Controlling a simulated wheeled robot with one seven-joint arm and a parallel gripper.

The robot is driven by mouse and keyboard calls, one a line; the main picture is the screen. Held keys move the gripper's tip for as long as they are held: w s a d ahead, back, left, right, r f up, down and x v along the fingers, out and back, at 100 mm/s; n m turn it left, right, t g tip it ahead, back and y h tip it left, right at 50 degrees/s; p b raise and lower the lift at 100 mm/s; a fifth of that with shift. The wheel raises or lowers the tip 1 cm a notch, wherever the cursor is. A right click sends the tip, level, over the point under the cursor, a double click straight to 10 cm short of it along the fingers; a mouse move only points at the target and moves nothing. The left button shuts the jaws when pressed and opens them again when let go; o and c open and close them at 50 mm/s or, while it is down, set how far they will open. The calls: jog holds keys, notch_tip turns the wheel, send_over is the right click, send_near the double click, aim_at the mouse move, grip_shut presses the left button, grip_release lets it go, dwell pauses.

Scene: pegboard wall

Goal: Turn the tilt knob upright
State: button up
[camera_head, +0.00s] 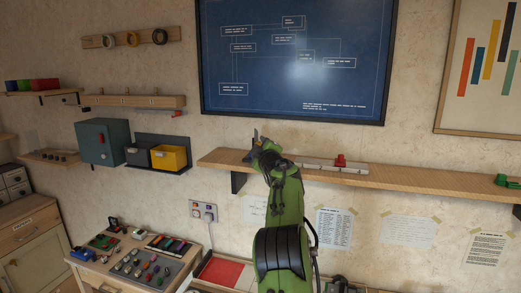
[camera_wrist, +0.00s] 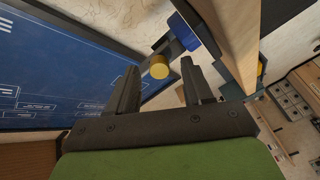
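My gripper (camera_head: 257,137) is raised above the left end of the long wooden shelf (camera_head: 440,183). In the wrist view my gripper (camera_wrist: 160,68) is open, its two dark fingers apart with nothing held. A yellow round knob-like piece (camera_wrist: 159,67) appears between the fingertips, apparently beyond them. A blue rounded piece (camera_wrist: 184,32) with a grey part stands close by, beside the shelf edge. I cannot tell for certain which is the tilt knob, or its exact angle. In the head view my gripper and arm hide these pieces.
The blueprint board (camera_head: 290,60) hangs on the wall just above the gripper. A red piece (camera_head: 340,160) stands on a pale strip farther right on the shelf. A teal box (camera_head: 100,142) and a yellow bin (camera_head: 170,158) are to the left. The air before the wall looks clear.

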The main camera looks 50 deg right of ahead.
jog(key=shift+s, duration=0.1)
jog(key=b+v, duration=0.7)
jog(key=v, duration=0.8)
jog(key=shift+s+b, duration=0.25)
jog(key=shift+b, duration=0.05)
jog(key=shift+a+f, duration=0.1)
jog(key=shift+a, duration=0.05)
